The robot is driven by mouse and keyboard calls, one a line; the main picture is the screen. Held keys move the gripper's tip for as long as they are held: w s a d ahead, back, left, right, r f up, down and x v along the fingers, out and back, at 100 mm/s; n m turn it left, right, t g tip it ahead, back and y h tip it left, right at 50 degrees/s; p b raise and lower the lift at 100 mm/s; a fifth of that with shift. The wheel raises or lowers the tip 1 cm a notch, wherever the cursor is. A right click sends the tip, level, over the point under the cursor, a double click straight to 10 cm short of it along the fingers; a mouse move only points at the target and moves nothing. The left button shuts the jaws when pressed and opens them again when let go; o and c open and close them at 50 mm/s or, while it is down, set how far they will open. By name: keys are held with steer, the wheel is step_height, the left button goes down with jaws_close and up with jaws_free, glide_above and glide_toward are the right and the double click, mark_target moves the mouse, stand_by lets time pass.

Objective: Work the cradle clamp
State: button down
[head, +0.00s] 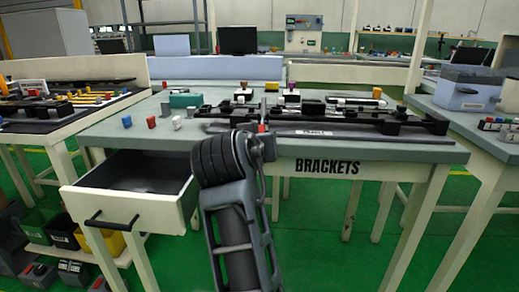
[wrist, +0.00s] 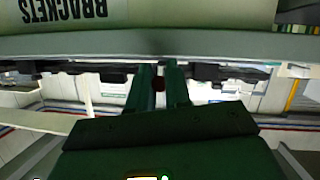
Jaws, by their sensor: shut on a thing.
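A long black fixture (head: 395,122) lies along the bench, with several dark blocks and bars on it. I cannot tell which part of it is the cradle clamp. My gripper (wrist: 160,72) shows in the wrist view with its two dark green fingers close together. Black fixture parts (wrist: 220,73) lie on both sides of the fingers. In the head view my arm's dark wrist hides most of the gripper, at the front edge of the bench.
The bench (head: 120,137) has a front board lettered BRACKETS (head: 327,165). An open drawer (head: 135,210) juts out at the left. Small red, blue and grey blocks stand on the bench's left part. Side benches stand left and right, with bins (head: 62,230) at lower left.

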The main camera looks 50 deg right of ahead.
steer(key=shift+f, duration=0.15)
steer(key=c, duration=1.1)
jaws_free()
steer(key=v, duration=0.7)
steer(key=shift+a, duration=0.35)
steer(key=shift+s, duration=0.15)
